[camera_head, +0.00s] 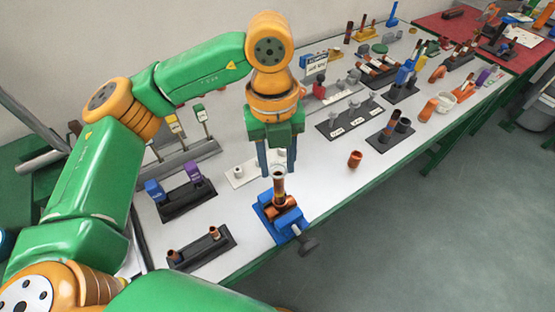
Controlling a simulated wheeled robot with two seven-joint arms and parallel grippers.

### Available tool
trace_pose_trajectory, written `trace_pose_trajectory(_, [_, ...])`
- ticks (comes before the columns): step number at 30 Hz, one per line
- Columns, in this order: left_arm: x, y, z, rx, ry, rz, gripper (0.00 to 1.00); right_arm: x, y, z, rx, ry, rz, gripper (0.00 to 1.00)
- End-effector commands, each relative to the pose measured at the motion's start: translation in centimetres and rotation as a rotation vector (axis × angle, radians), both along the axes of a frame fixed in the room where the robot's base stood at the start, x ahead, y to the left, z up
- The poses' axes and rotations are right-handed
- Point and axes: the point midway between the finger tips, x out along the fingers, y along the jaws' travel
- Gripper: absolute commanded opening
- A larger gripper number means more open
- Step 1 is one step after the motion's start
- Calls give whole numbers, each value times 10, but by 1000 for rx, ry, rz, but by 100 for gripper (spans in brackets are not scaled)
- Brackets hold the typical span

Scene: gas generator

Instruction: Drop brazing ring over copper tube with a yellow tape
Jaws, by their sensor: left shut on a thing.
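A copper tube (279,190) stands upright in a blue vise (264,212) near the table's front edge. My left gripper (277,171) points down just above the tube, its fingers around the tube's top end. It is shut on a small pale ring (279,170), which shows at the top of the tube. I cannot tell whether the ring is around the tube or just above it. No yellow tape can be made out on the tube at this size. My right gripper is not in view.
A loose copper-coloured fitting (355,159) stands to the right on the white table (325,185). Black holders with blue and purple parts (190,200) and two short copper pieces (200,248) lie left of the vise. More racks stand farther back. The table between vise and fitting is clear.

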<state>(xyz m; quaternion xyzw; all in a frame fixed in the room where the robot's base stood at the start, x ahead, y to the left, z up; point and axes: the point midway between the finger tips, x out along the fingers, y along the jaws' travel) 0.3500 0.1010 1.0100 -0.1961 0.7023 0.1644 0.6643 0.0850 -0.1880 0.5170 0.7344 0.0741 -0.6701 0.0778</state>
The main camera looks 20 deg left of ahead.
Motion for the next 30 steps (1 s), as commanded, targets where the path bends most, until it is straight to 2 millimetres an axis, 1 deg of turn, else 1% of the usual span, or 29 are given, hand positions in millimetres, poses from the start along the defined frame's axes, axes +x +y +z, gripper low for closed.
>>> trace_pose_trajectory(11, [0,0,0,0,0,0,21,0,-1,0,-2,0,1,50])
trace_pose_trajectory(30, [-1,-1,-20,0,0,0,21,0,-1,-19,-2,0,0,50])
